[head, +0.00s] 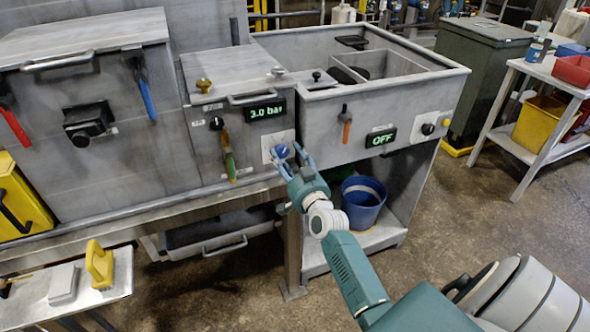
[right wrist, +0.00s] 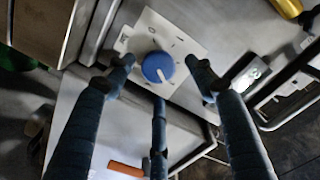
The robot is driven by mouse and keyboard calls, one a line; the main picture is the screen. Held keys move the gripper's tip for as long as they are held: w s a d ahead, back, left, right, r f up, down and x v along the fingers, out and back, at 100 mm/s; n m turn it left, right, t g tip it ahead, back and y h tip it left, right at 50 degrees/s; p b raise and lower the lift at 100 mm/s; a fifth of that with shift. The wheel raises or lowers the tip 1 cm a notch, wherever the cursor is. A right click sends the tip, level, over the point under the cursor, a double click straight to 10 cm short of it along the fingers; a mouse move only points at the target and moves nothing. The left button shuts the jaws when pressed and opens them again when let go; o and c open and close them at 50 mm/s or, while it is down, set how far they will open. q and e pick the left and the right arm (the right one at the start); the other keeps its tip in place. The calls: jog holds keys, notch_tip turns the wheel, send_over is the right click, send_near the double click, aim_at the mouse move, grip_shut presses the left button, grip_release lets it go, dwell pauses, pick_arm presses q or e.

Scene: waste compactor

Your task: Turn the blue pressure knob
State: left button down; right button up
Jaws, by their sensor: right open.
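The blue pressure knob (head: 281,150) sits on a pale plate on the front of the compactor, below a display reading 3.0 bar (head: 265,112). In the right wrist view the knob (right wrist: 158,67) is round with a white pointer mark, near the picture's middle. My right gripper (head: 290,158) is at the knob in the head view. In the right wrist view its open fingers (right wrist: 160,80) stand around the knob, with gaps between them and it. I cannot tell whether any finger touches it. My left gripper is not in view.
An orange-handled lever (head: 346,125) and an OFF display (head: 381,138) are to the right. A blue bucket (head: 363,203) stands on the shelf below.

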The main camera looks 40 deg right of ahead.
jog(key=v, duration=0.9)
jog(key=shift+s, duration=0.25)
jog(key=shift+r, duration=0.15)
jog(key=s+a+f+n+g+y, duration=0.1)
jog(key=s+a+f+g, duration=0.15)
jog(key=f, duration=0.95)
jog(key=s+a+f+n+g+y, duration=0.2)
jog(key=a+f, duration=0.2)
jog(key=f, duration=0.8)
jog(key=s+a+f+n+g+y, duration=0.1)
jog(key=s+a+f+g, duration=0.15)
jog(key=s+f, duration=0.4)
jog(key=s+a+f+n+g, duration=0.1)
jog(key=s+a+f, duration=0.2)
jog(key=f, duration=0.6)
jog(key=s+a+f+n+g, duration=0.1)
jog(key=s+f, duration=0.5)
jog(key=s, duration=0.6)
jog(key=s+a+f+n+g, duration=0.2)
jog(key=s+f+g, duration=0.2)
jog(key=s, duration=0.7)
jog(key=s+a+f+n+g, duration=0.1)
jog(key=s+f+n+g, duration=0.1)
jog(key=s+f, duration=0.6)
jog(key=s+g, duration=0.1)
jog(key=s, duration=0.3)
jog(key=shift+s+a+n, duration=0.3)
jog(key=shift+s+a, duration=0.05)
jog(key=shift+a, duration=0.05)
